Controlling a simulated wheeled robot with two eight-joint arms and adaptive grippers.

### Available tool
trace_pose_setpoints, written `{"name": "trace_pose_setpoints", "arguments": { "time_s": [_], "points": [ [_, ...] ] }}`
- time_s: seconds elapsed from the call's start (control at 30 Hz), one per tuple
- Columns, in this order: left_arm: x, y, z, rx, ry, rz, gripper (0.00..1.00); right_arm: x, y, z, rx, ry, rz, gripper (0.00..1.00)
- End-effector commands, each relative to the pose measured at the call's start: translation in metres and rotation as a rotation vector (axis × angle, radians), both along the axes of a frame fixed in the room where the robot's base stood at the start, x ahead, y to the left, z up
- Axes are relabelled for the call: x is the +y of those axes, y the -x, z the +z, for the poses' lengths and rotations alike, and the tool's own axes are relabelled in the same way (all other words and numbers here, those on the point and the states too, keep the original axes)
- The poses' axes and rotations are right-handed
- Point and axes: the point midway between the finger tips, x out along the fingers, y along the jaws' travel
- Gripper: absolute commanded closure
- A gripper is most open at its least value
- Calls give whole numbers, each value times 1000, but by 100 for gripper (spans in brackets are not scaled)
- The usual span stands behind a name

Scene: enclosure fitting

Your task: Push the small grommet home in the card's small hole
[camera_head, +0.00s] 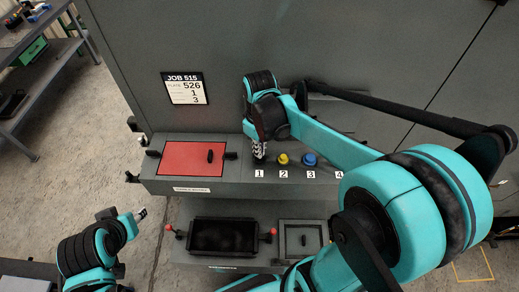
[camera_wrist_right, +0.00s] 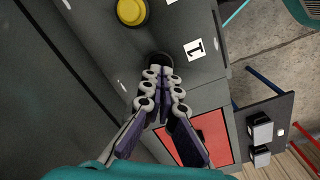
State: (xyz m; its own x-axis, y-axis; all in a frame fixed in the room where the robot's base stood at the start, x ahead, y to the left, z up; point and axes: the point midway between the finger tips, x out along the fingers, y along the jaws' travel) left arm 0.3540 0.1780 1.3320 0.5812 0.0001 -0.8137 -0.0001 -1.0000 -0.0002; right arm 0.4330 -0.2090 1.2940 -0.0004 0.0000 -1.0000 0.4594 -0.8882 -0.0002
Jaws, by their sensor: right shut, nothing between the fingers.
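My right gripper (camera_head: 259,148) is shut and points down at the ledge, just above the label 1. In the wrist view its closed fingertips (camera_wrist_right: 160,78) meet or nearly meet a dark round grommet-like piece (camera_wrist_right: 160,60) beside that label; I cannot tell how deep it sits. A yellow grommet (camera_head: 283,159) is at label 2 and a blue one (camera_head: 309,159) at label 3.
A red panel (camera_head: 185,160) with a black handle lies left of the numbered spots. Below are a black tray (camera_head: 198,221) with red-knobbed ends and a grey framed plate (camera_head: 288,223). My right arm hides the area right of label 4. A shelf unit (camera_head: 40,60) stands far left.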

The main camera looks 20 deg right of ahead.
Motion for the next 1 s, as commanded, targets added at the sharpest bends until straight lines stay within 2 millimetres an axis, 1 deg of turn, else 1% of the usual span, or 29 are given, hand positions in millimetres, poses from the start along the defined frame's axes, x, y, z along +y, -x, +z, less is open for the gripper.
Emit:
{"name": "trace_pose_setpoints", "arguments": {
  "time_s": [0.03,0.2,0.37,0.47,0.57,0.8,0.9,1.0],
  "points": [
    [0,0,6,0,0,0,62,0,0,7,0,0,0,100],
    [0,0,18,0,0,0,62,0,0,24,0,0,0,100],
    [0,0,19,0,0,0,62,0,0,28,0,0,0,100],
    [0,0,18,0,0,0,62,0,0,37,0,0,0,100],
    [0,0,18,0,0,0,62,0,1,55,0,0,0,100],
    [0,0,18,0,0,0,62,0,0,108,0,0,0,100],
    [0,0,18,0,0,0,62,0,0,124,0,0,0,100],
    [0,0,18,0,0,0,62,0,0,136,0,0,0,100]
  ]
}}
